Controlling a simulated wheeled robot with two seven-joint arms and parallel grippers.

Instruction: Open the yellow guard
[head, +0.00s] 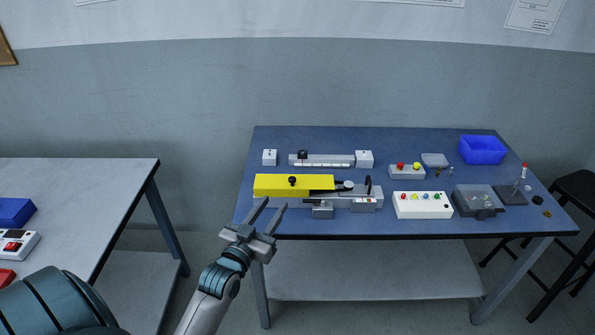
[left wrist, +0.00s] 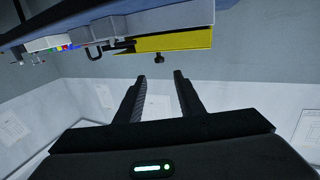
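The yellow guard (head: 268,185) is a long yellow block at the left front of the blue table, beside a grey metal fixture (head: 360,199). A black knob (head: 292,181) sits on the guard. My left gripper (head: 269,203) is open and empty, near the table's front edge, just below the guard in the head view. The left wrist view appears upside down; there the guard (left wrist: 175,45) and its knob (left wrist: 158,58) show beyond the spread fingers (left wrist: 160,77), with a gap between fingers and knob. My right gripper is not in view.
A white rail unit (head: 325,160) lies behind the guard. A grey table (head: 90,185) stands at left.

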